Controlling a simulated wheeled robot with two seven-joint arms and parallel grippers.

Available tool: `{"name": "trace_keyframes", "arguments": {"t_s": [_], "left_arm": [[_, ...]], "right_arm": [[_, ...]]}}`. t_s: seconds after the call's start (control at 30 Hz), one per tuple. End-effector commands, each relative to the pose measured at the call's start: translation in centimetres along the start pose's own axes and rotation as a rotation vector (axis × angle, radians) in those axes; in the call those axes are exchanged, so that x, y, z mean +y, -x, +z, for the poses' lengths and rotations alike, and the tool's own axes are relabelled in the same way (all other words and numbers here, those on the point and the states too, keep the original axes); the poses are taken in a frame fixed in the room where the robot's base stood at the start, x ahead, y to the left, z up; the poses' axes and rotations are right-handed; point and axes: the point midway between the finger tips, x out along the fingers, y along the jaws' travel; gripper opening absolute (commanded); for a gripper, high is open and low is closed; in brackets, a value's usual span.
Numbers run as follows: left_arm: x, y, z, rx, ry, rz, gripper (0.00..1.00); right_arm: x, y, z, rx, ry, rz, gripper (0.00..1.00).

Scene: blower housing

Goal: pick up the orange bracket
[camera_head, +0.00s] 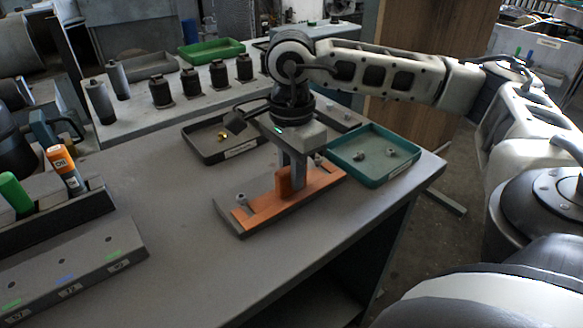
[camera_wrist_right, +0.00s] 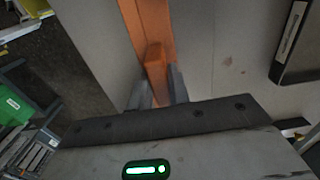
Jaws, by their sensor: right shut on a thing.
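The orange bracket (camera_head: 262,209) is a long flat strip with an upright tab, lying along a grey base on the workbench in the head view. My right gripper (camera_head: 291,176) reaches down from above and is shut on the upright tab. In the right wrist view the tab of the bracket (camera_wrist_right: 155,58) sits between the two dark fingers of the right gripper (camera_wrist_right: 157,90). I cannot tell whether the bracket touches the base below it. My left gripper is not in view.
A black tray (camera_head: 207,157) with small brass parts stands behind the bracket. A teal tray (camera_head: 379,180) with small metal parts is at its right. A rack with orange and green tools (camera_head: 62,215) is at the left. The front middle of the bench (camera_head: 190,270) is clear.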

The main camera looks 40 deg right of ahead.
Motion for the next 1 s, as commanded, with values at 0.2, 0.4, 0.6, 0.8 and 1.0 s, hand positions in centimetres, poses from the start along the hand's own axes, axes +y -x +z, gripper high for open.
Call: {"name": "trace_keyframes", "arguments": {"t_s": [0.2, 0.4, 0.6, 0.8, 1.0], "left_arm": [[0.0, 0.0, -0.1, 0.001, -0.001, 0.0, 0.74], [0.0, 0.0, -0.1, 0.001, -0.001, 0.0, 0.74], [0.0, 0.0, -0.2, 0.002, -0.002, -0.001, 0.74], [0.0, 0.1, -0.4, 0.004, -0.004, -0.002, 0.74], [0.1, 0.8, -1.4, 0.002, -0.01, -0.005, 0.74]], "right_arm": [[-0.1, 0.1, 0.0, -0.001, -0.001, -0.003, 0.43], [-0.1, 0.2, 0.0, -0.001, -0.001, -0.003, 0.43], [-0.2, 2.4, 0.1, -0.003, -0.001, -0.007, 0.43], [-0.2, 7.3, 0.1, -0.003, 0.001, -0.008, 0.43], [-0.1, 12.6, 0.0, -0.001, -0.001, -0.007, 0.43]]}}
